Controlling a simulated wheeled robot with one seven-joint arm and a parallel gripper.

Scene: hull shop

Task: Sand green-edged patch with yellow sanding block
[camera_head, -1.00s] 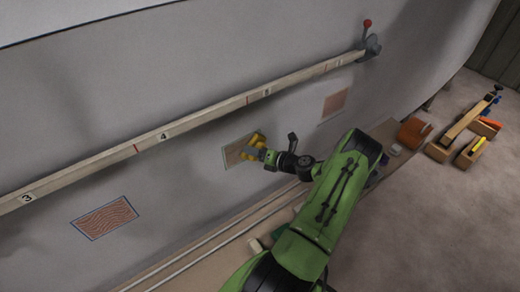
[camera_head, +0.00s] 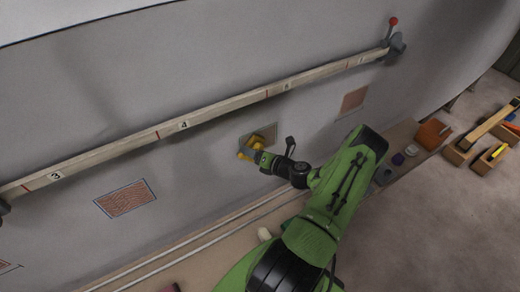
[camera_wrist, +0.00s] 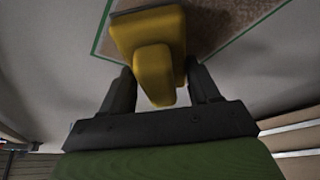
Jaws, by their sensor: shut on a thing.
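The green-edged patch (camera_head: 269,131) is on the grey hull wall, below the numbered rail. The yellow sanding block (camera_head: 244,153) is at the patch's lower left in the head view. My gripper (camera_head: 256,156) is shut on the block's handle. In the wrist view the yellow block (camera_wrist: 150,36) lies over the patch, whose brownish surface (camera_wrist: 215,22) and green edge show beside it. The dark fingers (camera_wrist: 160,92) stand on both sides of the yellow handle. The block appears to be against the patch, but its contact face is hidden.
A blue-edged patch (camera_head: 127,199) is to the left and an orange-brown patch (camera_head: 353,100) to the right. The numbered rail (camera_head: 215,110) runs above, with a red-knobbed lever (camera_head: 392,24). A plank ledge (camera_head: 404,133) below holds an orange-brown box (camera_head: 433,134); wooden trays (camera_head: 489,160) stand beyond.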

